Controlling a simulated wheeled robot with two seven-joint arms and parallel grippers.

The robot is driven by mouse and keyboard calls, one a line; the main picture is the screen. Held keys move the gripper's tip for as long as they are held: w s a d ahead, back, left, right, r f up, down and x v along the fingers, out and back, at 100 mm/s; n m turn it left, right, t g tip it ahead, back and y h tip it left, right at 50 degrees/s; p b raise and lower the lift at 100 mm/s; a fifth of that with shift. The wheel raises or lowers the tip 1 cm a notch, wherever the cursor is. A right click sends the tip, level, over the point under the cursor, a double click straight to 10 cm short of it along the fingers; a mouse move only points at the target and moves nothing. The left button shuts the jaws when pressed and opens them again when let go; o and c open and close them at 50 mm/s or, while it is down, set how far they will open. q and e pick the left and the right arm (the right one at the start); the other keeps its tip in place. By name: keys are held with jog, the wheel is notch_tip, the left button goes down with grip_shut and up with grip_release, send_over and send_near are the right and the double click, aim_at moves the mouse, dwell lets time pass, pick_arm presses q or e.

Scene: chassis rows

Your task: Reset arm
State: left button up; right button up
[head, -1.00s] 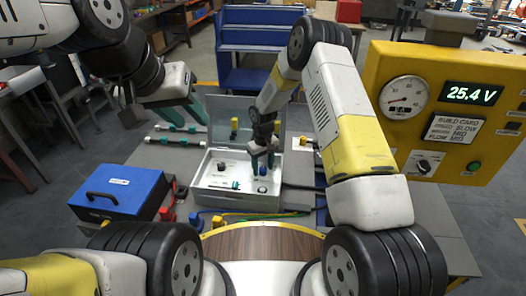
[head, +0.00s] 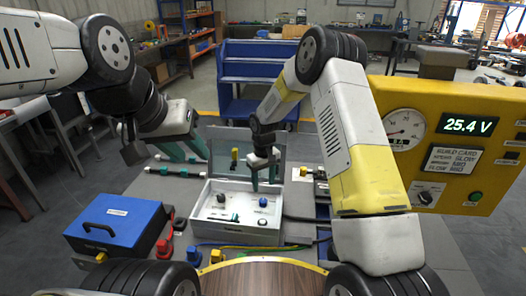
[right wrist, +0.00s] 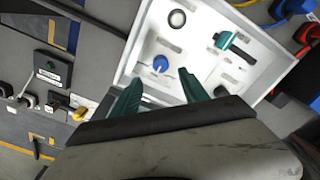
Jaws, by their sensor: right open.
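A white open case (head: 240,228) with a raised clear lid stands on the bench in the middle of the head view. Its panel carries a blue knob (head: 263,201), a dark round knob (head: 221,198) and a teal-handled part (head: 235,217). My right gripper (head: 264,181) is above the panel, near the blue knob. In the right wrist view its teal fingers (right wrist: 158,88) are apart and empty, with the blue knob (right wrist: 160,64) beyond the gap. My left gripper (head: 185,152) is at the left, its teal fingers apart with nothing seen between them.
A blue toolbox (head: 116,222) lies left of the case. A yellow meter panel (head: 450,150) reading 25.4 V stands at the right. Red, yellow and blue connectors with cables (head: 205,247) lie in front of the case. A blue shelf cart (head: 250,75) stands behind.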

jog(key=s+d+r+m+t+y, duration=0.1)
jog(key=s+d+r, duration=0.3)
jog(key=r, duration=0.8)
jog(key=s+d+r+m+t, duration=0.2)
jog(key=s+d+r, duration=0.2)
jog(key=r, duration=0.7)
jog(key=s+d+r+m+t, duration=0.1)
jog(key=s+d+r, duration=0.2)
jog(key=s, duration=0.8)
jog(key=s+d+r+m+t+y, duration=0.1)
jog(key=s+d+r+t, duration=0.1)
jog(key=s+r, duration=0.5)
jog(key=s+d, duration=0.1)
jog(key=s, duration=0.2)
jog(key=shift+s+m, duration=0.4)
